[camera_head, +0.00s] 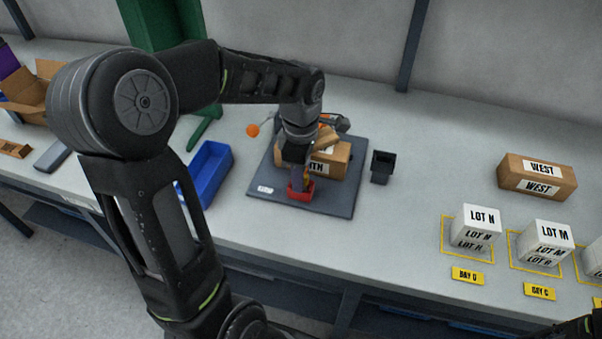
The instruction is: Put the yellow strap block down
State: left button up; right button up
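My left gripper (298,174) points down over the dark mat (335,206), in front of an open cardboard box (341,158). A small red holder or block (300,193) is right under its fingertips. A small yellow patch, perhaps the yellow strap block (307,178), shows beside the fingers just above the red piece. The fingers and wrist hide most of it. I cannot tell whether the fingers are shut on it or whether it touches the red piece.
A blue bin (209,171) stands left of the mat, and a black cup-like holder (382,167) stands at its right. A WEST box (537,176) and white LOT cubes (475,228) are farther right. The table between the black holder and the cubes is clear.

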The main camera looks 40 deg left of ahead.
pick_arm(q)
notch_tip(320, 180, up, 12)
jog(key=shift+r, duration=0.15)
dwell(0.7)
dwell(0.7)
